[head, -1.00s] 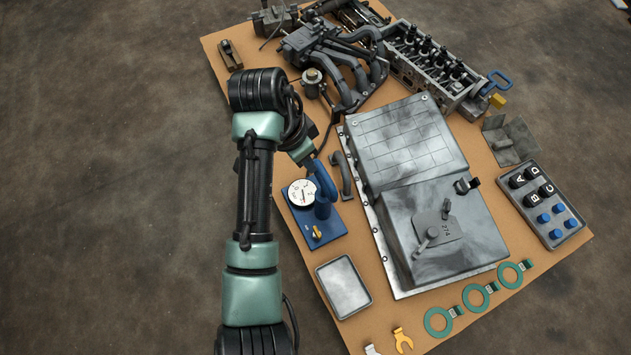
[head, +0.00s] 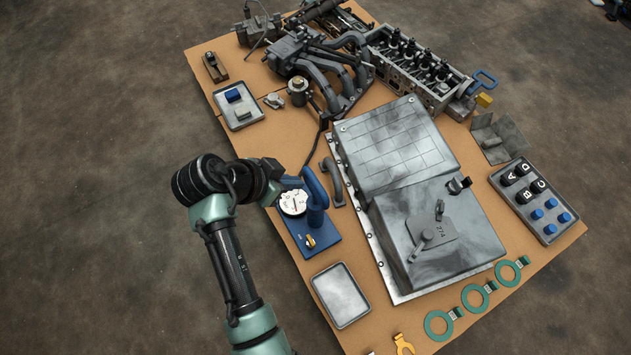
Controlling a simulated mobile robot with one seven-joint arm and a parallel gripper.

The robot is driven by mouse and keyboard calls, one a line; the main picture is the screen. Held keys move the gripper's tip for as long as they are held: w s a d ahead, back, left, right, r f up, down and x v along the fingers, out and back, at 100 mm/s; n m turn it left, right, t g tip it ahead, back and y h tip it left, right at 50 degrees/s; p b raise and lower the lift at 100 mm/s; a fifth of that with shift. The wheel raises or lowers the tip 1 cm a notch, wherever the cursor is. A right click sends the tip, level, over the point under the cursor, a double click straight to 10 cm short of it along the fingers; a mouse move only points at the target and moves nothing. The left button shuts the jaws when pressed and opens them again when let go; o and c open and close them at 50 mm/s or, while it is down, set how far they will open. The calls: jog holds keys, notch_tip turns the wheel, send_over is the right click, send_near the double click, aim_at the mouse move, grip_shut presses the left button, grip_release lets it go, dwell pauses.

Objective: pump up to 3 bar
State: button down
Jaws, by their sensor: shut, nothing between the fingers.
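The pump is a blue plate (head: 318,236) on the left side of the brown board, left of the large grey housing. Its round white gauge (head: 293,203) shows, but is too small to read and partly covered on its upper left. A blue pump handle (head: 316,187) stands beside the gauge, and a small yellow-orange knob (head: 310,241) sits near the plate's front. My gripper (head: 287,184) is shut and empty, just above and left of the gauge. Its fingertips are small and dark, and I cannot tell whether they touch the pump.
The large grey housing (head: 440,232) fills the board's middle. A grey curved pipe (head: 333,183) lies close right of the pump, and an empty tray (head: 341,295) lies in front. A small tray (head: 238,107) with blocks lies behind. The floor left is clear.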

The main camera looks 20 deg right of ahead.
aim_at(314, 183)
jog(key=b+x, duration=0.3)
jog(key=x, duration=0.1)
jog(key=shift+a+f, duration=0.1)
jog(key=shift+a, duration=0.05)
jog(key=shift+b+x, duration=0.85)
jog(key=shift+x, duration=0.05)
jog(key=f+b, duration=0.2)
jog(key=f, duration=0.1)
jog(key=f+b, duration=0.1)
jog(key=shift+d+f, duration=0.3)
jog(key=shift+f, duration=0.1)
jog(key=shift+r, duration=0.3)
jog(key=a+p, duration=0.1)
jog(key=s+a+r+p, duration=0.1)
jog(key=a, duration=0.1)
jog(key=shift+s+p, duration=0.1)
jog(key=shift+p, duration=0.2)
